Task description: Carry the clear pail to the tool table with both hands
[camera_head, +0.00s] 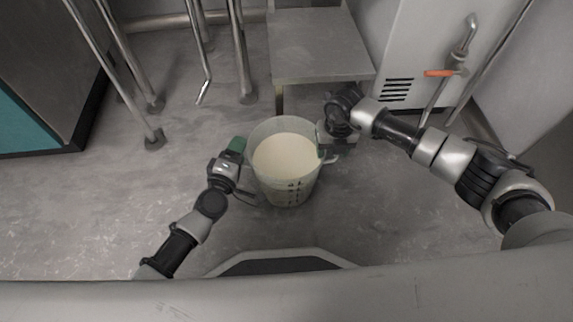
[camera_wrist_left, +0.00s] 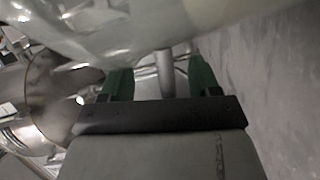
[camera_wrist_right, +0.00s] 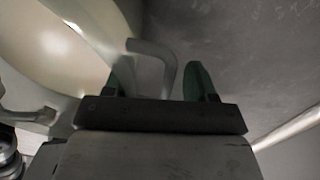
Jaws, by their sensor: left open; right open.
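The clear pail (camera_head: 285,195) stands upright on the floor in the head view, filled with a cream-coloured content (camera_head: 285,157) and with dark marks on its front. My left gripper (camera_head: 238,146) is open at the pail's left side. In the left wrist view its green fingers (camera_wrist_left: 160,80) stand either side of a grey handle post. My right gripper (camera_head: 328,155) is open at the pail's right side. In the right wrist view its green fingers (camera_wrist_right: 155,78) are apart, with the pail's bent handle (camera_wrist_right: 155,55) between them. I cannot tell whether either gripper touches its handle.
A low metal table (camera_head: 318,45) stands just behind the pail. Metal legs (camera_head: 130,85) rise at the back left, beside a teal and dark cabinet (camera_head: 35,80). The floor (camera_head: 120,210) is clear at the left.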

